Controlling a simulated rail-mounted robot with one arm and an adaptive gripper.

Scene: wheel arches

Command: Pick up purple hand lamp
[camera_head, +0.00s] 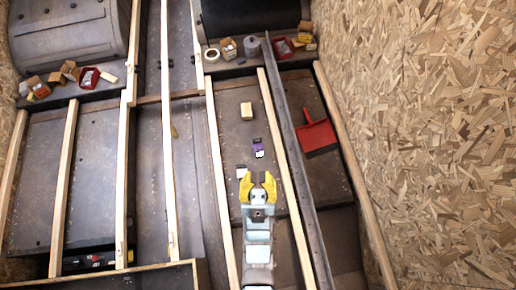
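A small purple object with a pale end, which looks like the purple hand lamp (258,148), lies on the dark floor panel between two wooden slats, right of the picture's middle. My gripper (258,177) has yellow fingers and is just below the lamp in the picture. The fingers are spread with a gap between their tips, and nothing shows between them. The lamp appears apart from the fingers. My gripper's height above the floor cannot be told from this one view.
A white item (242,172) lies beside my left fingertip. A wooden block (246,111) lies farther up the same bay. Wooden slats and a dark metal bar (288,130) bound the bay. A red dustpan-like item (317,135) lies to the right, near the chipboard wall (430,130).

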